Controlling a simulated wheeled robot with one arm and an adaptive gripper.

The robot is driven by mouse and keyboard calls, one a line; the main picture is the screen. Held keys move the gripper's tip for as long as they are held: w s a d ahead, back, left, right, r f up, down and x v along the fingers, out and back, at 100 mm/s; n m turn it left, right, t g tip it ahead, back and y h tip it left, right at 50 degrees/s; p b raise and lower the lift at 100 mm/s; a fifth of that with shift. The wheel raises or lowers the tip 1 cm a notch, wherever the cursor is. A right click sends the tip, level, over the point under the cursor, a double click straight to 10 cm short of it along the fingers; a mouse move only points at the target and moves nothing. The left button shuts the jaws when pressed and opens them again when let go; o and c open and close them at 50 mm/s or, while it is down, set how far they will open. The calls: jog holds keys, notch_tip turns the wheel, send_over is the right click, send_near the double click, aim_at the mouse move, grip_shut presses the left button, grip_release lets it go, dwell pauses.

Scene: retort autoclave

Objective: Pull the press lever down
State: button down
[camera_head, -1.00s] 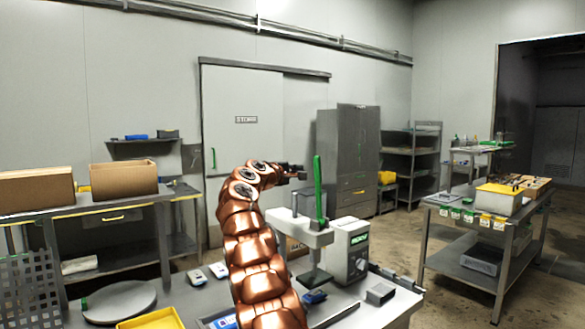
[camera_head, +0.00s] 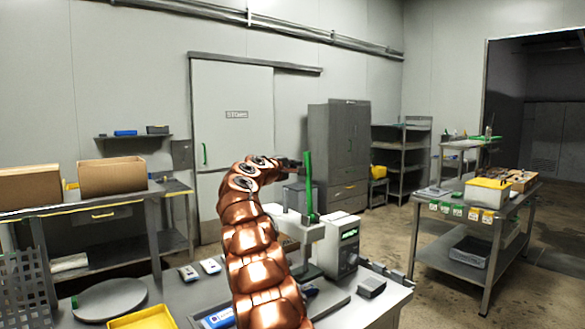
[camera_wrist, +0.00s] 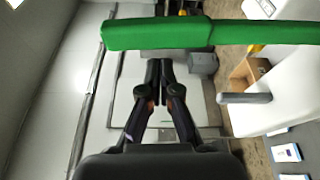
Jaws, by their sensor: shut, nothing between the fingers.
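The press lever (camera_head: 308,185) is a green bar standing upright on the press (camera_head: 338,243), a white and grey bench machine with a small green display. In the wrist view the lever (camera_wrist: 160,33) runs across the top of the picture, just beyond my fingertips. My gripper (camera_wrist: 159,66) is shut with nothing between its fingers. In the head view my gripper (camera_head: 292,163) is small and partly hidden behind my copper arm, close to the lever's upper part. I cannot tell whether it touches the lever.
The bench holds a round grey plate (camera_head: 110,299), a yellow tray (camera_head: 143,319) and a small grey block (camera_head: 371,287). Open floor lies between the bench and that table.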

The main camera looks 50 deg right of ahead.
jog(key=shift+s+a+r, duration=0.15)
jog(key=shift+s+a, duration=0.15)
jog(key=shift+s, duration=0.5)
jog(key=shift+s+b, duration=0.2)
jog(key=shift+b, duration=0.45)
